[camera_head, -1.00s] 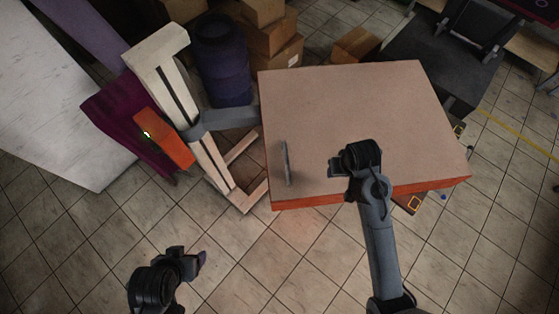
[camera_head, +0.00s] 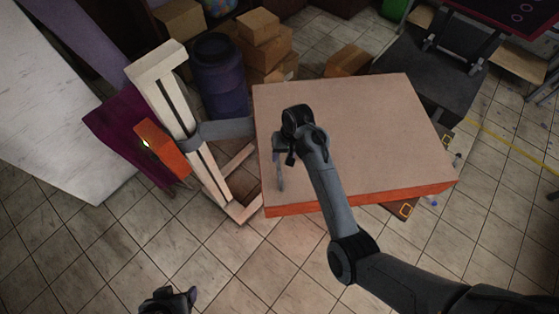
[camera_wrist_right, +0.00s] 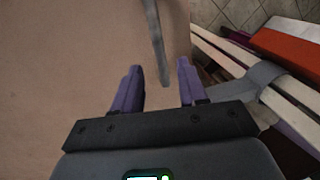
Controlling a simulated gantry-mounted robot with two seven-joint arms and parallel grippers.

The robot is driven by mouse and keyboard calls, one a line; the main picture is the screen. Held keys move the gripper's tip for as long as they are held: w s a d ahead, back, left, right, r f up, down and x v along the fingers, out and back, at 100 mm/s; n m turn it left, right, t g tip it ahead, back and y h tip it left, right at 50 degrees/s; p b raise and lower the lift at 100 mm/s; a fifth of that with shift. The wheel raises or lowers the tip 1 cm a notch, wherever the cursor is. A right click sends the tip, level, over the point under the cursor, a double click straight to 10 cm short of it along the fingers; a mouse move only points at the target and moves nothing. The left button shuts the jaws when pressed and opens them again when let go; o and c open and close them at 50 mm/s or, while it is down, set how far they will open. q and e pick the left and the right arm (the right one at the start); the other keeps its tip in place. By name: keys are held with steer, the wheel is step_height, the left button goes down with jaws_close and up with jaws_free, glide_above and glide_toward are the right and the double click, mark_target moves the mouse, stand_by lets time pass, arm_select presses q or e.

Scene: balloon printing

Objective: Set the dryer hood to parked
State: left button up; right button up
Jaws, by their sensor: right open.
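The dryer hood (camera_head: 360,130) is a large flat panel with a pinkish-tan top and an orange rim, held out from a pale stand by a grey bracket (camera_head: 225,130). A thin grey handle (camera_head: 281,178) rises near its left front corner. My right gripper (camera_head: 281,150) is over the hood's left side, at the handle. In the right wrist view, its purple fingers (camera_wrist_right: 159,70) are open, with the handle (camera_wrist_right: 157,40) showing between them; contact cannot be told. My left gripper (camera_head: 188,297) is at the bottom edge, over the floor and partly cut off.
The pale stand (camera_head: 185,125) with an orange box (camera_head: 162,150) is left of the hood. A dark blue barrel (camera_head: 218,75) and cardboard boxes (camera_head: 265,40) are behind. A dark machine (camera_head: 440,70) stands at the back right. The tiled floor (camera_head: 130,235) in front is clear.

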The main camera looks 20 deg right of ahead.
mark_target(279, 165)
steer(key=shift+w+a+f+p, duration=0.1)
steer(key=shift+a+f+p, duration=0.15)
steer(key=shift+f, duration=1.05)
steer(key=shift+a+f+p, duration=0.1)
steer(key=shift+a+f, duration=0.1)
steer(key=shift+f, duration=1.05)
jaws_close()
